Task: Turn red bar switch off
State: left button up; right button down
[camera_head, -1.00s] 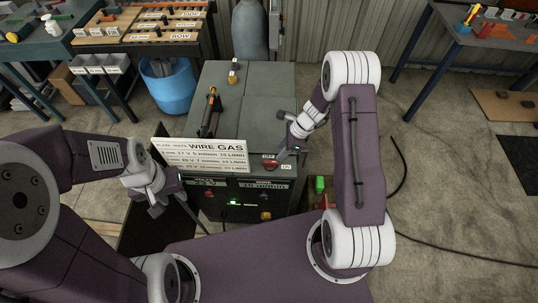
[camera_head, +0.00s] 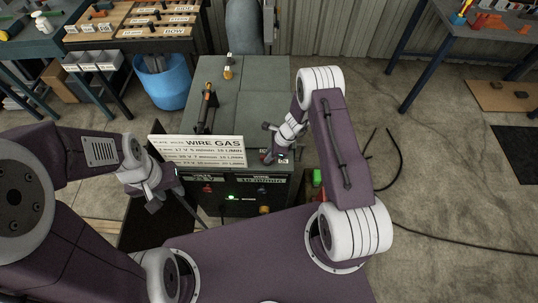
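The red bar switch (camera_head: 267,157) is on the top front edge of the dark welding machine (camera_head: 255,95), beside a small white label (camera_head: 283,161). Only a little red shows there, because my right gripper covers most of it, so its position cannot be read. My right gripper (camera_head: 269,151) reaches down at the switch; whether it touches it, and how far its fingers are apart, cannot be told. My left gripper (camera_head: 168,207) hangs to the left of the machine's front, away from the switch, with its fingers apart and empty.
A white WIRE GAS sign (camera_head: 197,151) stands on the machine's front left. A torch (camera_head: 207,107) lies on its top. The front panel (camera_head: 238,200) has a green lit display and knobs. A blue bin (camera_head: 166,82) stands behind left. A cable lies on the floor at right.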

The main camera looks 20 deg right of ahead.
jog(key=shift+n, duration=0.4)
jog(key=shift+w+f+n+g+b, duration=0.1)
jog(key=shift+n+g+b, duration=0.3)
jog(key=shift+n, duration=0.2)
jog(key=shift+w+f+n+g+b, duration=0.1)
jog(key=shift+n+g+b, duration=0.2)
jog(key=shift+n+b, duration=0.45)
jog(key=n+g+b, duration=0.1)
jog(key=n+b, duration=0.1)
jog(key=n, duration=0.1)
jog(key=n+g+b, duration=0.1)
jog(key=n+b, duration=0.2)
jog(key=shift+w+n+h, duration=0.15)
jog(key=shift+n+h, duration=0.15)
jog(key=shift+n, duration=0.05)
jog(key=n+g+b, duration=0.1)
jog(key=n+b, duration=0.1)
jog(key=n, duration=0.1)
jog(key=shift+a+h+b, duration=0.1)
jog(key=shift+h+b, duration=0.25)
jog(key=shift+h, duration=0.05)
jog(key=shift+w+a+r+n+g+h+b, duration=0.1)
jog(key=shift+n+g+h+b, duration=0.25)
jog(key=shift+n, duration=0.75)
jog(key=shift+r+n+g+h+b, duration=0.15)
jog(key=shift+n+h+b, duration=0.3)
jog(key=shift+n, duration=0.95)
jog(key=c, duration=1.4)
grip_release()
